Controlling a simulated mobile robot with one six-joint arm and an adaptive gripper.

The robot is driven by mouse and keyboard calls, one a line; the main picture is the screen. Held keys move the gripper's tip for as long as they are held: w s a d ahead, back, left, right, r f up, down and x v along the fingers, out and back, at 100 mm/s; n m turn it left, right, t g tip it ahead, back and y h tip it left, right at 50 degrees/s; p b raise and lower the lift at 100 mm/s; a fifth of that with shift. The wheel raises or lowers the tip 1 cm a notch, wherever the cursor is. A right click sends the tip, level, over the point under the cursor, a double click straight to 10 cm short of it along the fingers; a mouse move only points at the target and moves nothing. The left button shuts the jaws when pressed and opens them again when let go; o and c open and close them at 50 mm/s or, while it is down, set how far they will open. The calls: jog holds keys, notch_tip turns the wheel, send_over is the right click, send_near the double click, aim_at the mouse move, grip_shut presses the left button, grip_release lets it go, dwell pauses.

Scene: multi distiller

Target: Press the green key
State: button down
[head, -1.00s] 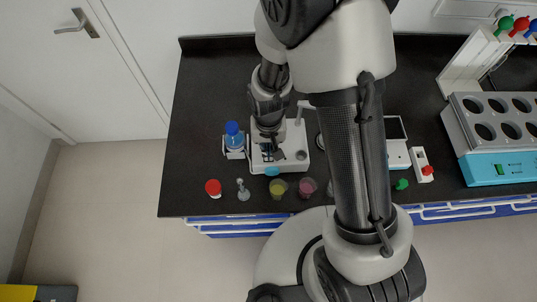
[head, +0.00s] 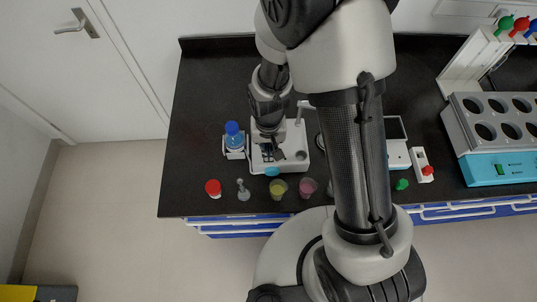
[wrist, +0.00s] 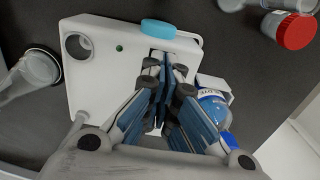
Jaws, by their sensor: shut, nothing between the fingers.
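A small round green key (wrist: 120,48) shows on the white device (wrist: 84,83) in the wrist view, near the device's round hole. My gripper (wrist: 160,66) is shut and empty over the same device. Its fingertips are to the right of the green key in the wrist view and apart from it. In the head view my gripper (head: 277,152) is above the white device (head: 298,135), and the small key cannot be made out there. Another green switch (head: 499,170) is on the front of the blue and grey block unit (head: 487,174) at the right.
A blue-capped bottle (head: 234,136) stands left of the white device. A red-capped jar (head: 213,188), a yellow cup (head: 279,189) and a pink cup (head: 307,187) stand along the bench's front. A box with a red knob (head: 427,171) is right of my arm.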

jog(key=shift+f+b, duration=0.85)
jog(key=shift+f, duration=0.15)
jog(key=shift+r, duration=0.15)
notch_tip(320, 180, up, 7)
jog(key=p, duration=0.5)
dwell(0.6)
notch_tip(320, 180, up, 7)
jog(key=d+t+b, duration=0.1)
jog(key=d+b, duration=0.2)
jog(key=s+d+r+t+b, duration=0.3)
jog(key=s+d+r+b, duration=0.3)
jog(key=s+r, duration=0.6)
jog(key=shift+s+d+r+t, duration=0.15)
jog(key=shift+s+d+t, duration=0.15)
jog(key=shift+s+d, duration=0.6)
